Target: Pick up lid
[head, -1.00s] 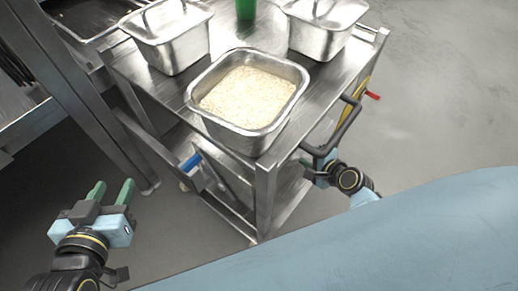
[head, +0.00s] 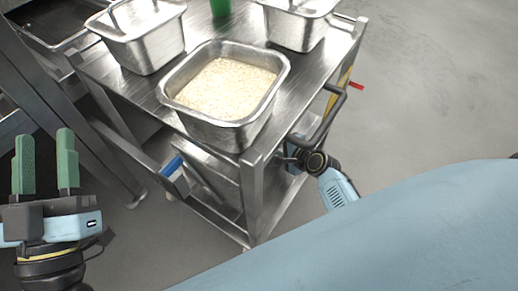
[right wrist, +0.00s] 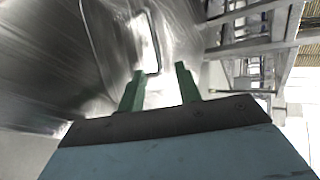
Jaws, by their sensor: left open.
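Two steel pans with handled metal lids stand at the back of the cart; the left lid (head: 138,18) and the right lid (head: 308,6) are partly cut off by the top edge. An uncovered steel pan (head: 190,113) of rice (head: 228,88) stands in front. My left gripper (head: 44,138) is open and empty, fingers upward, left of the cart and apart from both lids. My right gripper (head: 290,150) is beside the cart handle, its fingers largely hidden in the head view. In the right wrist view its green fingers (right wrist: 160,80) are apart, with a looped bar ahead of them.
The steel cart (head: 318,92) has a dark side handle (head: 330,117) at its right. A green object (head: 221,7) stands between the lidded pans. A metal frame and counter lie at the left. Grey floor at the right is clear.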

